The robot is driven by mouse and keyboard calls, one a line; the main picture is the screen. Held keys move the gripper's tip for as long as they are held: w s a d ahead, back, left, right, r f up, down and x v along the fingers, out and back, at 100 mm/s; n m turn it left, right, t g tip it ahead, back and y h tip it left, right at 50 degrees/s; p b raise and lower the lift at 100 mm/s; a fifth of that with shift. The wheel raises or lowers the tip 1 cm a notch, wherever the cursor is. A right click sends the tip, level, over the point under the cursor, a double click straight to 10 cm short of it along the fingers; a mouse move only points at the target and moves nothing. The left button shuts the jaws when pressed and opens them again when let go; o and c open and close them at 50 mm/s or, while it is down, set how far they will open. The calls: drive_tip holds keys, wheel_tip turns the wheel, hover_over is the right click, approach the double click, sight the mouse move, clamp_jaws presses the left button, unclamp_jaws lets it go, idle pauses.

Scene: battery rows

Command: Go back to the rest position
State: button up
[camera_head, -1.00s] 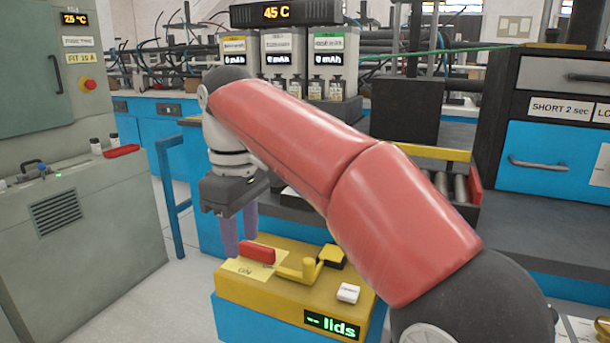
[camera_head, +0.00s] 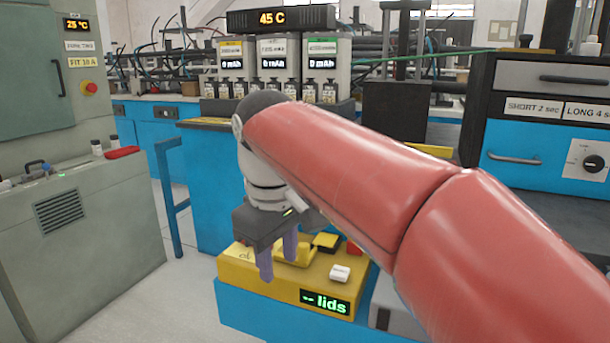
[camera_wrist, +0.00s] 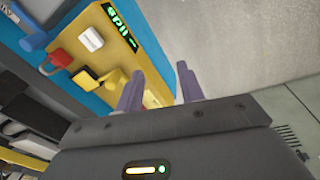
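My gripper (camera_head: 278,260) hangs in front of the left part of the yellow switch box (camera_head: 290,288). Its two purple fingers are apart with nothing between them. The wrist view also shows the gripper (camera_wrist: 158,90) empty, over pale floor and the edge of the yellow box (camera_wrist: 100,55). In the head view, the red handle (camera_head: 354,248) shows at the box's right rear, partly hidden by my arm.
A grey-green cabinet (camera_head: 80,230) stands at the left, with open floor (camera_head: 185,300) beside it. Battery testers (camera_head: 270,65) stand behind under a "45 C" display. A black and blue drawer unit (camera_head: 540,120) is at the right. A blue rail (camera_head: 165,190) stands behind the floor.

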drive_tip(key=s+d+f+m+t, duration=0.2)
drive_tip(key=s+d+f+m, duration=0.3)
drive_tip(key=d, duration=0.4)
drive_tip(key=s+d+f+m+t, duration=0.2)
drive_tip(key=s+d+f+m, duration=0.3)
drive_tip(key=s+d+f, duration=0.3)
wheel_tip(320, 180, down, 2)
drive_tip(key=shift+d+f, duration=0.1)
drive_tip(key=shift+d, duration=1.1)
